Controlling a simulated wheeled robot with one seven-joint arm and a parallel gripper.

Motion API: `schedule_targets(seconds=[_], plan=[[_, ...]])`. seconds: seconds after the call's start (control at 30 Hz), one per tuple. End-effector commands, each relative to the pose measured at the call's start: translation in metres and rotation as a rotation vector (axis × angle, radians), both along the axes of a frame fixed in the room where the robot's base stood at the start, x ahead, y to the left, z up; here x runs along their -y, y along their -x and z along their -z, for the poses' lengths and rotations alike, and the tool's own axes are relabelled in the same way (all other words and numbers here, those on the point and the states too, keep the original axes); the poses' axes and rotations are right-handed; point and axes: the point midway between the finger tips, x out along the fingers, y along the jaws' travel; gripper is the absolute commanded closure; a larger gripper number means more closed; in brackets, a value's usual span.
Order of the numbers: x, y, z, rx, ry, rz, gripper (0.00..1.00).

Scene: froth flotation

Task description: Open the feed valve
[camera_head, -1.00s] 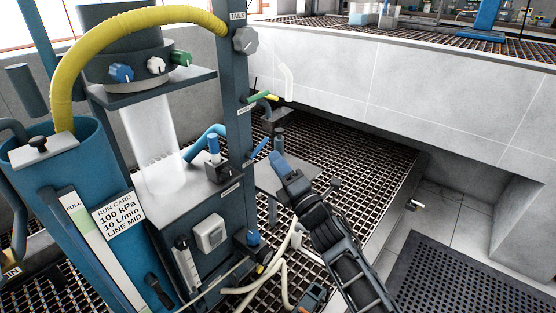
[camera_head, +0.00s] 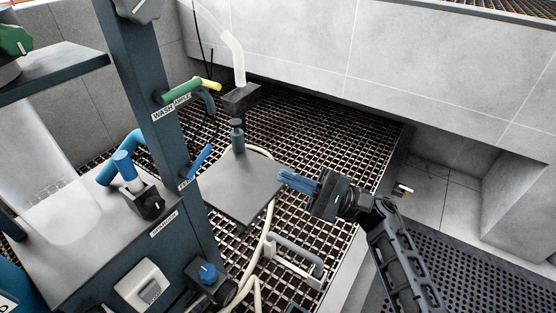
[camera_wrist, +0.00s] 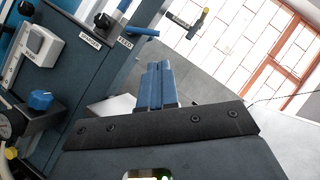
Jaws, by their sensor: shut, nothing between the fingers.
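The feed valve's blue lever handle (camera_head: 199,162) sticks out up and to the right from the dark blue post, just above a small white label (camera_head: 187,181) that is too small to read surely. In the wrist view the blue lever (camera_wrist: 140,32) shows beyond and a little left of my fingertips, beside its label (camera_wrist: 125,42). My gripper (camera_head: 282,177) has blue fingers pressed together and empty. It points left at the post and is apart from the lever, to its right, near the right edge of a grey plate. Its fingers also show in the wrist view (camera_wrist: 158,68).
A green and yellow lever (camera_head: 190,90) sits higher on the post (camera_head: 140,70). A grey plate (camera_head: 240,190) with a small dark bottle (camera_head: 237,135) projects from the post. A blue knob (camera_head: 208,272) and pale hoses are lower down. Open grating lies behind.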

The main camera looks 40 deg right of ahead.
Motion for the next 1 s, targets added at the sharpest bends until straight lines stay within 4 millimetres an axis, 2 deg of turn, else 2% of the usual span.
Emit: schedule_targets(seconds=[0.6,0.8,1.0], plan=[[-0.07,-0.072,-0.047,0.0,-0.003,-0.002,1.0],[-0.079,-0.082,-0.054,-0.001,-0.003,0.0,1.0],[-0.08,-0.084,-0.055,-0.001,-0.003,0.0,1.0]])
